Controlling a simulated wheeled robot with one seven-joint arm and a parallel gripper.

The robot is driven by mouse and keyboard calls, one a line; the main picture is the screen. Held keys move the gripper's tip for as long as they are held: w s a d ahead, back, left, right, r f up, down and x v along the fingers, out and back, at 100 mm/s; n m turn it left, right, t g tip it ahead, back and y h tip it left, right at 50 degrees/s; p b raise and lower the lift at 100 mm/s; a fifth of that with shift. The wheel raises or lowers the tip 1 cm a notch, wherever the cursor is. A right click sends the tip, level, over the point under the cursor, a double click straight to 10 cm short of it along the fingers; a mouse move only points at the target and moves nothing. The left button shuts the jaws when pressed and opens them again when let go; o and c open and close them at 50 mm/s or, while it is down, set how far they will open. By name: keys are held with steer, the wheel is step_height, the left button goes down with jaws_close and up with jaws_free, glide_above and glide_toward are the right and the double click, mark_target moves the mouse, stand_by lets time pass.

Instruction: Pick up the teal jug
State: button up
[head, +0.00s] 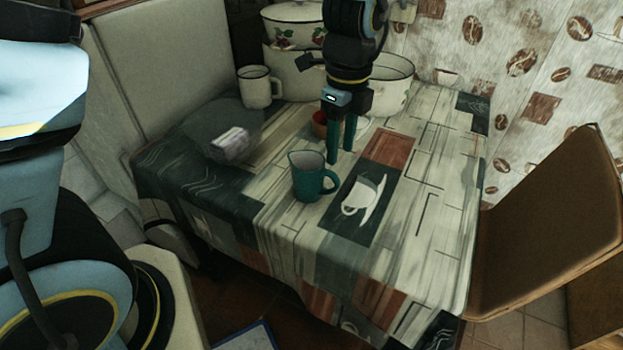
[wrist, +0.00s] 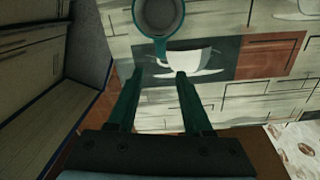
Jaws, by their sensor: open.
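The teal jug (head: 308,178) stands upright on the patterned table, its handle toward the right in the head view. In the wrist view the jug (wrist: 160,18) shows at the top edge, partly cut off, with its handle pointing down toward the space between my fingers. My gripper (head: 341,157) points downward, open and empty, above and a little to the right of the jug in the head view. Its two teal fingers also show in the wrist view (wrist: 154,76), apart from the jug. The jug's inside looks empty.
The table (head: 416,218) carries a white mug (head: 258,88), large enamel pots (head: 293,62) and a white pot (head: 392,85) at the back. A small red cup (head: 319,124) stands behind my gripper. A bag (head: 222,130) lies at left. A brown chair (head: 555,225) stands right. The front right tabletop is clear.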

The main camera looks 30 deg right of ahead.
glide_above(336, 191)
step_height(336, 191, down, 4)
steer(key=f, duration=0.1)
steer(key=shift+w+d+f+p, duration=0.1)
steer(key=shift+f+p, duration=0.5)
steer(key=shift+f, duration=0.85)
steer(key=shift+w+f+p, duration=0.1)
steer(key=shift+f+p, duration=0.45)
steer(key=shift+f, duration=0.9)
jaws_close()
